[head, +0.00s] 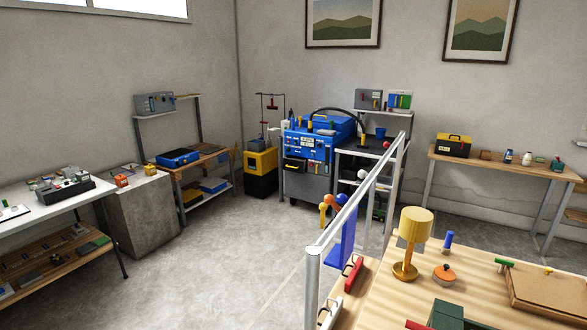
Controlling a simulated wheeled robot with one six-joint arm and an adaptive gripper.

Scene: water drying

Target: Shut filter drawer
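A blue machine (300,140) with a front control panel stands on a grey cabinet against the far wall, near the room's corner. A dark drawer-like front (294,165) with a yellow mark shows just below the blue panel. It may be the filter drawer, but it is too small to tell, and I cannot see whether it is open. My gripper is not in view.
A grey metal rail (350,205) runs across the middle foreground. A wooden table (470,275) with a yellow lamp (413,235) fills the lower right. Benches line the left and right walls. Open concrete floor (235,240) lies before the machine.

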